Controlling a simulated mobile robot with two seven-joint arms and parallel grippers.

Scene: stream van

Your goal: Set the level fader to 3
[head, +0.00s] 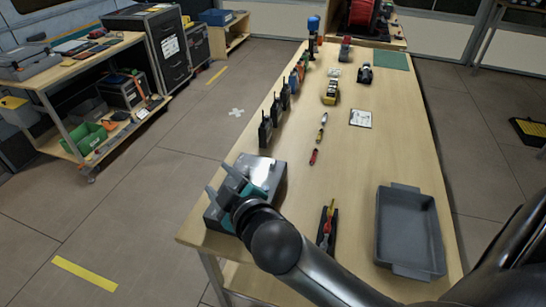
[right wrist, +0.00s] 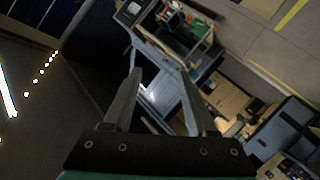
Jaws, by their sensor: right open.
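A grey metal box (head: 267,172) stands at the near left corner of the long wooden table. My right arm reaches across the near end of the table, and its hand hides much of the box's top and near side. I cannot make out a fader, its knob or its scale. My right gripper (head: 219,178) is over the box's left part with its fingers pointing left and upward; I cannot tell whether it touches. In the right wrist view the gripper (right wrist: 160,75) is open, its fingers spread with nothing held between them. My left gripper is not in view.
Near the box are a screwdriver on a black holder (head: 327,228) and a grey tray (head: 410,235). Several radios (head: 265,130) line the table's left edge. The table's middle is mostly clear.

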